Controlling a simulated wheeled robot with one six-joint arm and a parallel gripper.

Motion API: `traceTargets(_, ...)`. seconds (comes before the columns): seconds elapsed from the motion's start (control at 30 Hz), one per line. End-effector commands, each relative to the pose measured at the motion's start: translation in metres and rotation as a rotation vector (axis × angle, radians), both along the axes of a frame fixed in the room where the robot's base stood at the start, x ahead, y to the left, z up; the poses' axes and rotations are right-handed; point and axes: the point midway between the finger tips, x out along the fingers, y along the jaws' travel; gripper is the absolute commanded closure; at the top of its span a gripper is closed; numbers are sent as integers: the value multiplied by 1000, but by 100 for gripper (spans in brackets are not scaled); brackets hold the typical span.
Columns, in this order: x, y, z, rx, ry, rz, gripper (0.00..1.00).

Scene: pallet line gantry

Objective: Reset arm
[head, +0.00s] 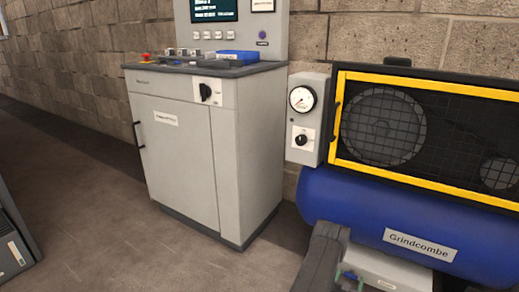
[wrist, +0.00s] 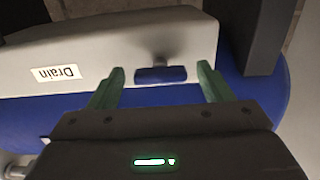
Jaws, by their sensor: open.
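My gripper (wrist: 161,67) is open in the wrist view, with its two green fingers spread apart. A small blue handle (wrist: 160,76) on a dark stem shows between the fingertips, apart from both fingers. It sits on a pale grey housing (wrist: 110,45) with a label reading "Drain", upside down in this view. Nothing is held. In the head view, part of my arm shows at the bottom, in front of the blue tank (head: 340,205), with a green bit of the gripper at the lower edge. The rest of the gripper is out of frame there.
The compressor's yellow-framed guard (head: 430,85) stands above the tank, with a gauge box (head: 305,120) at its left. A grey control cabinet (head: 180,160) with a console stands left of that. The floor (head: 110,240) in front of the cabinet is clear.

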Motion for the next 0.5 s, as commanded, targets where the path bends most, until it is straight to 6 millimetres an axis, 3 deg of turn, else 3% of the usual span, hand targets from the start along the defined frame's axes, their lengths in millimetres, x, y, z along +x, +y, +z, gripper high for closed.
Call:
traceTargets(0.27, -3, 2, 0, -11, 9, 0, 27)
traceTargets(0.5, -31, 20, 1, -16, 17, 1, 27)
